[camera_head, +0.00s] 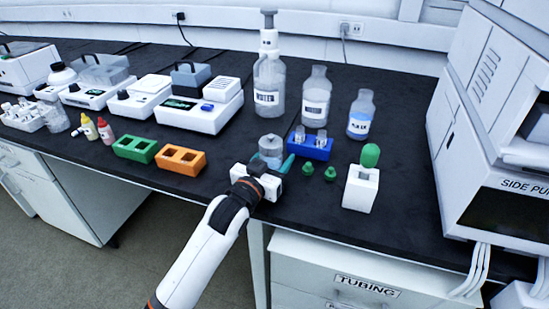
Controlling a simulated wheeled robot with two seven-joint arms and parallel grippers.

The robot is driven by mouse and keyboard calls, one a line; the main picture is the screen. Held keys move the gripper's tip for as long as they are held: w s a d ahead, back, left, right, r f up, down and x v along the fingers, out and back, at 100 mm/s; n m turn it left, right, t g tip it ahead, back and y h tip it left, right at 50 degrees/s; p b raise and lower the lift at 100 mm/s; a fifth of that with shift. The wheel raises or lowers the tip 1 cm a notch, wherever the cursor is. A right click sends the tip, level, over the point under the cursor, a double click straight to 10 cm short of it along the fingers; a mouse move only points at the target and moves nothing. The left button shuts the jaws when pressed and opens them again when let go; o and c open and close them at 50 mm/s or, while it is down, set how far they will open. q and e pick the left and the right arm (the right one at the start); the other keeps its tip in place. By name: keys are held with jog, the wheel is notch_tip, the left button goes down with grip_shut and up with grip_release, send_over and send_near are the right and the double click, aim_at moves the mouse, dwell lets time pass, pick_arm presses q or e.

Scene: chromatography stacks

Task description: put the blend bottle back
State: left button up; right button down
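I cannot read which bottle is the blend bottle. A small clear bottle (270,146) stands at the middle of the bench, just beyond my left gripper (264,167). That gripper's teal fingers are spread wider than the bottle, one to each side. Its grip looks open, and the palm hides the bottle's lower part. Behind stand a tall clear bottle with a dispenser top (269,85), an open clear bottle (316,97) and a smaller bottle with a blue band (361,115). Their labels are too small to read. My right gripper is not in view.
A blue rack (312,150) holding small vials, two green caps (319,171) and a white block with a green top (361,187) are right of the gripper. Orange (180,160) and green (135,148) racks are left. A large white instrument (500,130) bounds the right side.

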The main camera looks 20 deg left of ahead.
pick_arm(q)
jog(key=shift+o, duration=1.3)
jog(key=shift+r, duration=0.2)
jog(key=s, duration=0.4)
jog(key=s+a, duration=0.1)
jog(key=s, duration=0.3)
jog(key=s+a+p, duration=0.1)
jog(key=s, duration=0.2)
jog(key=shift+s+a, duration=0.15)
jog(key=shift+s, duration=0.25)
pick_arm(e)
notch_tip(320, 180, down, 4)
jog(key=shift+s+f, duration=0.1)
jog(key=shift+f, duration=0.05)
